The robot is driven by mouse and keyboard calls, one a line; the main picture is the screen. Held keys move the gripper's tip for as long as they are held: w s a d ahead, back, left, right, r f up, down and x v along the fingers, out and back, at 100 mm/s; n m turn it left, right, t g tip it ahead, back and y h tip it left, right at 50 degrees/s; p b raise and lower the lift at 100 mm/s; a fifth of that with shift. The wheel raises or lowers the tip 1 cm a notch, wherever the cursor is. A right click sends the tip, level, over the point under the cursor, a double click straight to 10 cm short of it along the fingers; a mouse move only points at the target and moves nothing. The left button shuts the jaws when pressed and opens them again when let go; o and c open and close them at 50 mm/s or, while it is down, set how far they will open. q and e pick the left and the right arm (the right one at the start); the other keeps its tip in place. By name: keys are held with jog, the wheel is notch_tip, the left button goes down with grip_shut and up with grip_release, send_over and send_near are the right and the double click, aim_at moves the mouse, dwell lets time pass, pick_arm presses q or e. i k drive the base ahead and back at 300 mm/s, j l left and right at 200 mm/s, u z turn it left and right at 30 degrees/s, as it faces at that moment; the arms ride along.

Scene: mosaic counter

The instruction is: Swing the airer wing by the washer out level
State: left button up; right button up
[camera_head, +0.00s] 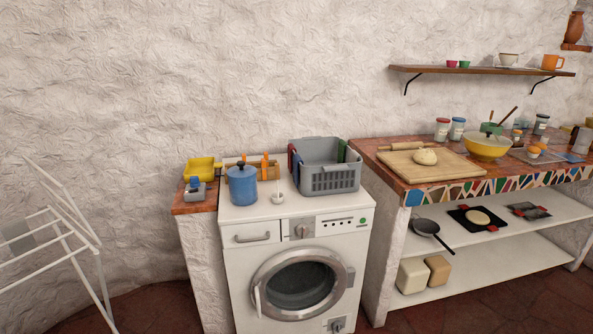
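A white wire airer (68,233) stands on the floor at the left edge of the view, partly cut off by the frame. One wing (62,192) slants up and to the left from its right side. A grey piece (20,238) shows among its rails at the far left. The white washing machine (295,235) stands to the right of the airer, with a gap of floor and a low white pillar between them. Neither of my grippers is in view.
A blue pot (241,185), a small white cup (278,197) and a grey basket (328,168) stand on the washer. A yellow tray (202,170) sits on the ledge beside it. The mosaic counter (440,183) fills the right. Red floor (150,308) between airer and pillar looks clear.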

aim_at(75, 209)
jog(key=u, duration=1.5)
jog(key=i+j+z, duration=0.15)
jog(key=i+j, duration=0.35)
jog(key=i+j+z, duration=0.15)
jog(key=i+j, duration=0.4)
jog(key=i+j+z, duration=0.15)
jog(key=i+j, duration=0.3)
jog(key=j, duration=0.2)
